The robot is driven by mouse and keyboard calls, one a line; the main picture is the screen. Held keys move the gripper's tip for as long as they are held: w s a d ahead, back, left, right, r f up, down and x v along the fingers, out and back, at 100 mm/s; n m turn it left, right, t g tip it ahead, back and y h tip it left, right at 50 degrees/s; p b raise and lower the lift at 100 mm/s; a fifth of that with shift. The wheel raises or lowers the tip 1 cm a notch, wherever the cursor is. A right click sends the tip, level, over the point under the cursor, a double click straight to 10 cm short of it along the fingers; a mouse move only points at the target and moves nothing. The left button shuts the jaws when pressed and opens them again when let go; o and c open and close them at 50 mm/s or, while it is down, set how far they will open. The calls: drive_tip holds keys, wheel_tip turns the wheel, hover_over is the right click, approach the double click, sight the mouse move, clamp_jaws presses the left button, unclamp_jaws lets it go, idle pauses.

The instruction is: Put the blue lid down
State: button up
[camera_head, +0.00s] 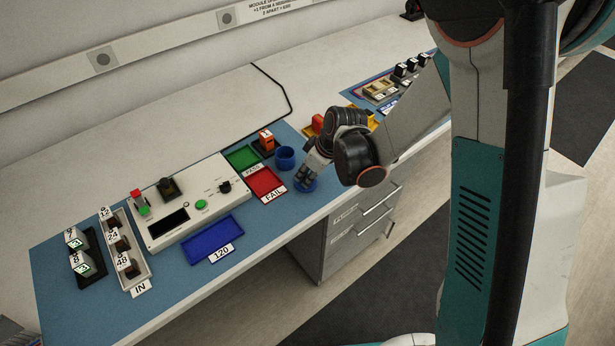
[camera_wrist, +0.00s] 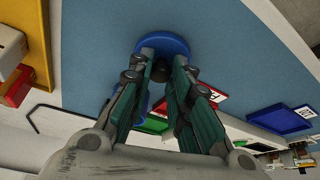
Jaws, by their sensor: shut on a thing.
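My gripper (camera_head: 306,178) points down near the front edge of the blue mat (camera_head: 330,205). It is shut on the small dark knob of the round blue lid (camera_head: 311,187). In the wrist view the lid (camera_wrist: 178,45) lies flat beyond the fingertips (camera_wrist: 161,70), level with the mat. It is at or just above the mat; I cannot tell whether it touches. The open blue pot (camera_head: 286,158) stands just behind and left of the lid, apart from it. In the wrist view the pot is partly hidden by a finger.
The red FAIL tray (camera_head: 265,184) and green PASS tray (camera_head: 242,157) are left of my gripper. A blue tray (camera_head: 213,240) marked 120 lies farther left, by a control panel (camera_head: 185,203). An orange block (camera_head: 266,140) stands behind the pot. The table edge is close in front.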

drive_tip(key=shift+f, duration=0.15)
drive_tip(key=o, duration=0.9)
